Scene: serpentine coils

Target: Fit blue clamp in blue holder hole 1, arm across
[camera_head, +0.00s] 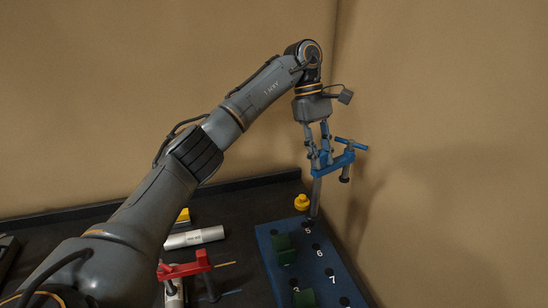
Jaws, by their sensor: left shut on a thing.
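My left gripper (319,158) is shut on the blue clamp (339,162), fingers pointing down at its blue arm. The clamp's arm runs toward the upper right, with a blue T-handle and a dark screw foot at that end. Its grey post hangs down, nearly upright and slightly tilted. The post's lower end is over the far end of the blue holder (272,256), near the number 5. I cannot tell whether it is in a hole there. The holder shows numbers 5, 6, 7 and part of another. Hole 1 is not visible. My right gripper is not in view.
Green blocks (283,250) stand on the holder. A yellow knob-like piece (302,202) is just behind it. A red clamp (186,268), a silver cylinder (194,238) and a yellow piece (183,215) are left on the dark table. Tan walls (440,120) close in behind and right.

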